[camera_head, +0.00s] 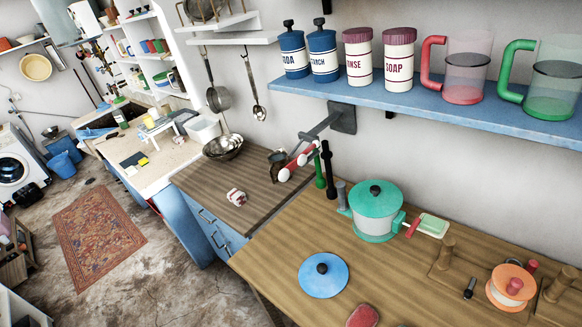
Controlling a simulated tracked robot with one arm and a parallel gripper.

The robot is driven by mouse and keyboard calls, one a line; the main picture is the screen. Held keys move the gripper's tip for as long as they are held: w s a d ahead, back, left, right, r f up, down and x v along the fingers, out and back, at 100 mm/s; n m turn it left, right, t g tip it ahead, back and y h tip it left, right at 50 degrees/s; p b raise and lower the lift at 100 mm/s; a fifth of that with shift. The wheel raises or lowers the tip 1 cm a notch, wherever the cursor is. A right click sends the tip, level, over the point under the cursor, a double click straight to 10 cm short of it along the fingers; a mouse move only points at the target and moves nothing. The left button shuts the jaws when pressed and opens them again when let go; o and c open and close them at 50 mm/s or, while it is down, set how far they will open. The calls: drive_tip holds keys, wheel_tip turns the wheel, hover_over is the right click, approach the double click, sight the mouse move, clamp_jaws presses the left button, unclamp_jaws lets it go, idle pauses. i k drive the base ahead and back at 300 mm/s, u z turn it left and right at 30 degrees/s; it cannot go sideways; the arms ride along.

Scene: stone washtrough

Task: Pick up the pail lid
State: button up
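A round blue lid with a dark knob (323,275) lies flat on the wooden counter, low in the middle of the view; it looks like the pail lid. Its whole upper face shows and nothing covers it. A blue pail (63,164) stands on the floor at the far left. A green-topped pot (376,212) with its own dark-knobbed lid stands on the counter, behind and right of the blue lid. My gripper is not in view.
A red item (362,316) lies near the blue lid, and an orange-topped pot (510,287) stands at right. A blue shelf (430,105) with canisters and mugs overhangs the counter. A wall bracket (342,118) holds red-and-white rods. Counter left of the lid is clear.

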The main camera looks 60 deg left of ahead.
sight(323, 275)
drive_tip(key=z, duration=0.55)
drive_tip(key=k, duration=1.25)
drive_tip(key=u, duration=0.45)
drive_tip(key=i, duration=0.6)
drive_tip(key=u, duration=0.35)
